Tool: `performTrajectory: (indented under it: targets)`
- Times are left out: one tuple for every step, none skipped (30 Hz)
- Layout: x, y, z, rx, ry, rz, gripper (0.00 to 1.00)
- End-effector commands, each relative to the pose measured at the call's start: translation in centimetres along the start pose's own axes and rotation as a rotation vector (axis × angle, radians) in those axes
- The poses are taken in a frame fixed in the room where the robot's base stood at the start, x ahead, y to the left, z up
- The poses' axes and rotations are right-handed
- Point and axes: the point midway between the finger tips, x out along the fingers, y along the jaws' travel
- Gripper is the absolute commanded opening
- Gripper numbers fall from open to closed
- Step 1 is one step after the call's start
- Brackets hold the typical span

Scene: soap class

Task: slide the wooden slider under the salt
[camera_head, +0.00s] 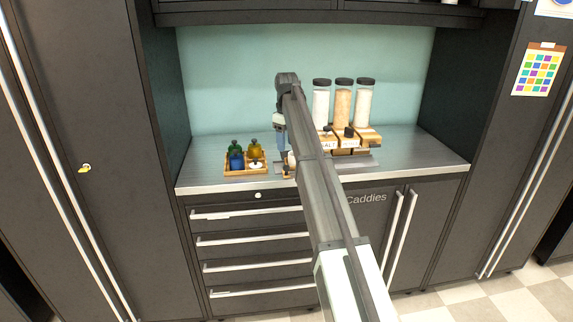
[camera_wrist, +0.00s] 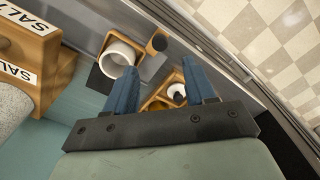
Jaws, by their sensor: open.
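The salt dispenser (camera_head: 321,100) is a tall clear cylinder of white grains with a black lid, leftmost of three on the counter. Its wooden base carries a SALT label (camera_head: 328,145); my arm hides part of it. In the wrist view, wooden parts with SALT labels (camera_wrist: 48,62) stand at the left edge; I cannot tell which part is the slider.
Two more dispensers (camera_head: 343,102) (camera_head: 364,102) stand right of the salt. A wooden caddy (camera_head: 230,171) with several bottles stands at the left of the counter. A metal counter edge (camera_head: 215,187) runs along the front. The counter's right end (camera_head: 425,155) is clear.

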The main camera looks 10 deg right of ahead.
Motion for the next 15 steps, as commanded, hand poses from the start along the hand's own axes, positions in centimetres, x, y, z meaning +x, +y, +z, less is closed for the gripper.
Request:
performTrajectory:
  targets:
    - [1.1,-0.1,0.1,0.0,-0.001,-0.001,0.55]
    - [1.6,-0.1,0.1,0.0,-0.001,-0.001,0.55]
    - [2.3,-0.1,0.1,0.001,-0.001,-0.001,0.55]
    - [2.8,-0.1,0.1,0.001,-0.001,-0.001,0.55]
    - [3.3,-0.1,0.1,0.001,-0.001,-0.001,0.55]
    - [4.1,-0.1,0.1,0.001,-0.001,-0.001,0.55]
    - [4.6,-0.1,0.1,0.001,-0.001,-0.001,0.55]
    - [5.1,-0.1,0.1,0.001,-0.001,-0.001,0.55]
    - [5.7,-0.1,0.1,0.001,-0.001,-0.001,0.55]
    - [6.1,-0.1,0.1,0.001,-0.001,-0.001,0.55]
    - [6.5,-0.1,0.1,0.001,0.0,0.0,0.55]
    - [7.0,-0.1,0.1,0.001,0.0,0.0,0.55]
    - [7.4,0.0,0.1,0.001,0.0,0.0,0.55]
    - [7.7,0.0,0.0,0.001,-0.001,0.0,0.55]
    - [8.1,0.0,0.0,0.001,0.0,0.0,0.55]
